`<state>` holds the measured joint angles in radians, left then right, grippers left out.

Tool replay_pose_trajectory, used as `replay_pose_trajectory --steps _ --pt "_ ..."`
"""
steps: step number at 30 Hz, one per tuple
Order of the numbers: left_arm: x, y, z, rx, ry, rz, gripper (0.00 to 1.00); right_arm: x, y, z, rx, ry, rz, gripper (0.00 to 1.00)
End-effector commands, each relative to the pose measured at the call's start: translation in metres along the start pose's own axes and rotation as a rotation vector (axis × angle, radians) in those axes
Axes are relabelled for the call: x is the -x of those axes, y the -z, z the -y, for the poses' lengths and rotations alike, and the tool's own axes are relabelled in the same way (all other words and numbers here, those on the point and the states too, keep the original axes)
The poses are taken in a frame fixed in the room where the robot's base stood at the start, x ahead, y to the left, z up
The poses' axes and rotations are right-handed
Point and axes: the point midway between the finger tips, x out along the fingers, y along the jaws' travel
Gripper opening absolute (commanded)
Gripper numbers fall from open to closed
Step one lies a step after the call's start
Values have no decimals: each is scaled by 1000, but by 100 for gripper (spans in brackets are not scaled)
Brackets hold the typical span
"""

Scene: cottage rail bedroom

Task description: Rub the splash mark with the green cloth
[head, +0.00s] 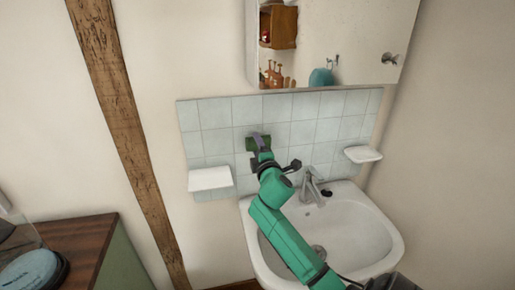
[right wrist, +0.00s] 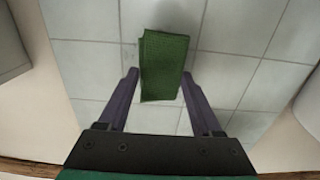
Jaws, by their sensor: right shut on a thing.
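The green cloth (head: 252,143) is at the tiled wall above the sink, left of the tap. In the right wrist view the folded cloth (right wrist: 163,66) lies between the fingers, in front of the pale tiles. My right gripper (head: 262,140) is shut on the cloth; its purple fingers (right wrist: 160,82) flank the cloth in the wrist view. I cannot tell whether the cloth touches the tiles. I cannot make out a clear splash mark; a faint greyish patch (right wrist: 222,20) shows on the tiles near the cloth. My left gripper is not in view.
The white sink (head: 385,232) with its tap (head: 312,184) is below. White ledges stick out at the left (head: 209,179) and right (head: 363,154) of the tiles. A mirror cabinet (head: 345,40) hangs above. A wooden dresser (head: 85,240) stands at the lower left.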

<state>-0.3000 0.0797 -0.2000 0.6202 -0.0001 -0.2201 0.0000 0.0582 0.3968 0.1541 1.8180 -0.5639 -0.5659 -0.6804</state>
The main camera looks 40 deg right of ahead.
Motion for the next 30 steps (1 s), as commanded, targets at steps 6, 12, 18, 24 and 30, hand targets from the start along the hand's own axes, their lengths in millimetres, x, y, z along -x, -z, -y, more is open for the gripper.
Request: replay_pose_trajectory --steps 6,12,18,24,30 --pt "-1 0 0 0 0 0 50 -5 0 0 0 -1 -1 22" --pt "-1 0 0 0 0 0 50 -9 0 0 0 -1 -1 22" --pt "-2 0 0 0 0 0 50 -13 0 0 0 0 -1 22" --pt "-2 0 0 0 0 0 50 -16 0 0 0 0 -1 22" --pt "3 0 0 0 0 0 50 -16 -10 -2 1 1 1 22"
